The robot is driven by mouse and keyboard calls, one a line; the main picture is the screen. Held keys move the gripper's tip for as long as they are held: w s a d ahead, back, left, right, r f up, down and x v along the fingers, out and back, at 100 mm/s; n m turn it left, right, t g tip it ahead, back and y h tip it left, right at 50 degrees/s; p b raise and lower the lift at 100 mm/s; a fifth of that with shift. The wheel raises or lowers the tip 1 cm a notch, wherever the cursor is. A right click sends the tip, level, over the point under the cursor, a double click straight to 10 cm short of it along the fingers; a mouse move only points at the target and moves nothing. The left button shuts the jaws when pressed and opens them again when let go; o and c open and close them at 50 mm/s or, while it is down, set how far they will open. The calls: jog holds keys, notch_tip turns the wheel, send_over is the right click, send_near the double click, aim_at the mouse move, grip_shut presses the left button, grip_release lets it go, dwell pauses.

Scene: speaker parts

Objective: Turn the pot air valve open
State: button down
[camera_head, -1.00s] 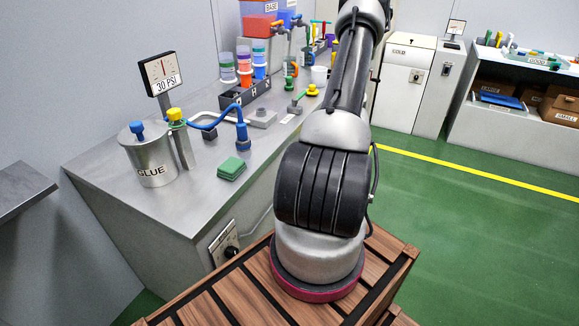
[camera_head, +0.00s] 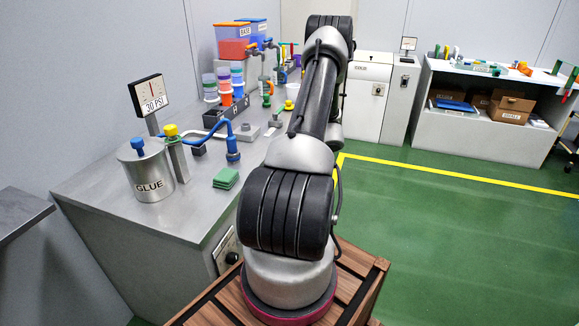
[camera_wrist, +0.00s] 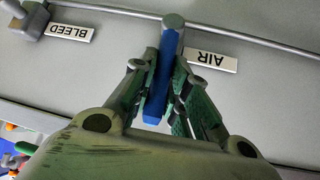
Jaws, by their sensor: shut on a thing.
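The blue valve handle (camera_wrist: 168,52) is a slim bar in the wrist view, running down from a round grey fitting (camera_wrist: 173,20) on a pipe, beside a plate reading AIR (camera_wrist: 211,60). My gripper (camera_wrist: 163,85) is shut on this handle, a green-padded finger on each side. The label appears upside down in this view. In the head view, my arm reaches away toward the back and its end is hidden behind its own links. A metal pot marked GLUE (camera_head: 153,185) stands on the bench at left, with a blue knob on top.
A second plate reading BLEED (camera_wrist: 70,32) is at the wrist view's upper left, near a grey fitting. A gauge reading 30 PSI (camera_head: 149,95) stands behind the pot. Green pads (camera_head: 226,179) lie on the bench (camera_head: 110,195). Green floor (camera_head: 430,220) is open at right.

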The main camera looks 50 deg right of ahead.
jog(key=c, duration=1.4)
grip_release()
jog(key=v, duration=1.2)
